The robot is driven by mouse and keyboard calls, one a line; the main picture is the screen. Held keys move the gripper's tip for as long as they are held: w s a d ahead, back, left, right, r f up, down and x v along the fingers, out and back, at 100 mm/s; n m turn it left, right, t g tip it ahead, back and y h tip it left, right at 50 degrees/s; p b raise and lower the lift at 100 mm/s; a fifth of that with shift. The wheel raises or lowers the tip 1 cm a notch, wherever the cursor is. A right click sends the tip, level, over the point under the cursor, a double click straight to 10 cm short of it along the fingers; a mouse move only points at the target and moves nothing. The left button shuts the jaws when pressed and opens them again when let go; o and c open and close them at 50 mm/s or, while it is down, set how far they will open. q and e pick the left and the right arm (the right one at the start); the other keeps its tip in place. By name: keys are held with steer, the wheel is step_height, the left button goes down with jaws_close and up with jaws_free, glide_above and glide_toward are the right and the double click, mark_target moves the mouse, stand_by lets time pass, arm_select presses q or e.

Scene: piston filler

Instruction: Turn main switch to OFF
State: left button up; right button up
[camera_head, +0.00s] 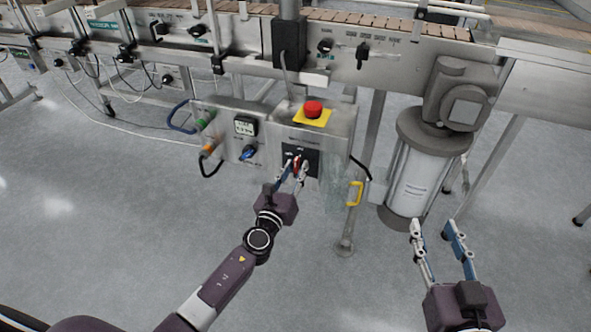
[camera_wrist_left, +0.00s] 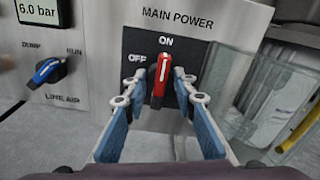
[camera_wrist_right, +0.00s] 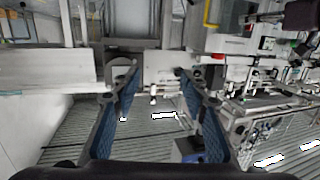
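The main power switch (camera_wrist_left: 161,80) is a red handle with a white pointer line on a black plate (camera_wrist_left: 150,117) labelled ON at the top and OFF at the left. The handle stands nearly upright, its tip close to ON. It also shows in the head view (camera_head: 297,166), partly covered by my fingers. My left gripper (camera_wrist_left: 162,84) is open, with one finger on each side of the red handle. Visible gaps separate the fingers from the handle. My right gripper (camera_head: 436,226) is open and empty, low in front of the clear cylinder.
A red emergency button on a yellow plate (camera_head: 313,111) sits on top of the control box. A blue LINE AIR knob (camera_wrist_left: 47,71) is left of the switch. A transparent guard with a yellow handle (camera_head: 355,193) is at the right. The cylinder (camera_head: 412,180) stands further right.

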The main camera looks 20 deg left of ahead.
arm_select(q)
steer(key=c, duration=0.4)
steer(key=n+b, duration=0.1)
steer(key=n, duration=0.2)
steer(key=shift+f, duration=0.1)
steer(key=shift+c, duration=0.2)
steer(key=n+b, duration=0.1)
steer(key=n, duration=0.4)
steer(key=shift+n+b, duration=0.35)
steer(key=shift+n, duration=1.85)
arm_select(e)
steer(key=s+a+r+t+y, duration=0.1)
steer(key=s+r+t+y, duration=0.2)
steer(key=r+t, duration=0.75)
arm_select(q)
steer(key=shift+n, duration=1.3)
steer(key=shift+n+p, duration=0.3)
steer(key=shift+n, duration=1.3)
arm_select(e)
steer(key=shift+w+r+g+h, duration=0.1)
steer(key=shift+w+g+h, duration=0.25)
steer(key=shift+g, duration=1)
steer(key=shift+w+g+h, duration=0.15)
steer(key=shift+w+g, duration=0.4)
steer(key=shift+g, duration=0.75)
